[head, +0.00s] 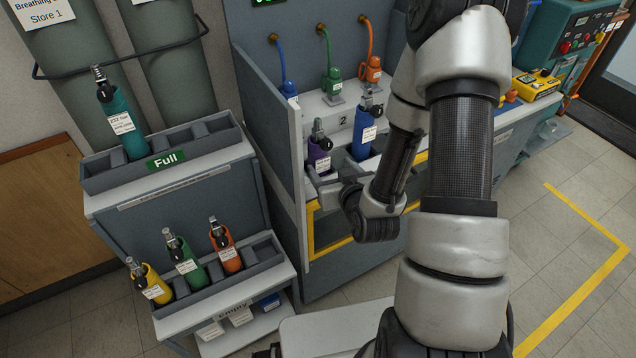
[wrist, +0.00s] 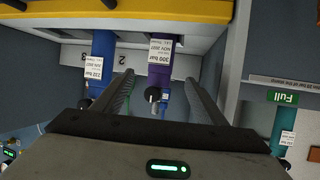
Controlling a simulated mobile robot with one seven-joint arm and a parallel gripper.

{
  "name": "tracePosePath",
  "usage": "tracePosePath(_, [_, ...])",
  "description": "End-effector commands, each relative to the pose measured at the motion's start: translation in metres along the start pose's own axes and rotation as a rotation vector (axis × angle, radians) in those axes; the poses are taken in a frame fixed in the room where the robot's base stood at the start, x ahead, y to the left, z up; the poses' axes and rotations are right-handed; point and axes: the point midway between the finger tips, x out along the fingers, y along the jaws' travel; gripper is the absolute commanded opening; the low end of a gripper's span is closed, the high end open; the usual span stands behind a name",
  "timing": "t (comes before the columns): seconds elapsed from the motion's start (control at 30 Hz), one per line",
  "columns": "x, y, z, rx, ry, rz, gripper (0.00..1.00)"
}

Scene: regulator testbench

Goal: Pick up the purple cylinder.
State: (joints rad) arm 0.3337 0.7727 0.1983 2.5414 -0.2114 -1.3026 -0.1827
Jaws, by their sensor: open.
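The purple cylinder (head: 318,157) stands upright on the testbench, with a dark valve on top and a white label. In the head view my gripper (head: 332,187) is just in front of it, and the arm hides part of the gripper. In the wrist view, which looks upside down, the purple cylinder (wrist: 159,76) shows between my two open fingers (wrist: 158,78). Its label and valve are visible there. I cannot tell whether the fingertips reach past it. Nothing is held.
A blue cylinder (head: 365,133) stands close on the right of the purple one. The bench's grey side panel (head: 268,125) is on its left. A "Full" rack (head: 215,150) with a teal cylinder (head: 118,122) and a lower rack with yellow, green and orange cylinders stand further left.

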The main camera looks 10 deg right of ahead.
Motion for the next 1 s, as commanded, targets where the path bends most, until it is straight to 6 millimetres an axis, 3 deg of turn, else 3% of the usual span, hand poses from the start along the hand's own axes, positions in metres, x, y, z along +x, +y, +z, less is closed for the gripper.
tracePosePath(0.4, [0.026, 0.000, 0.005, -0.002, 0.005, 0.001, 0.66])
tracePosePath(0.6, [0.057, 0.000, 0.001, 0.000, -0.001, -0.001, 0.66])
tracePosePath(0.87, [0.076, 0.000, 0.002, 0.001, -0.001, 0.000, 0.66])
tracePosePath(1.0, [0.096, -0.001, 0.006, 0.001, -0.001, 0.000, 0.66])
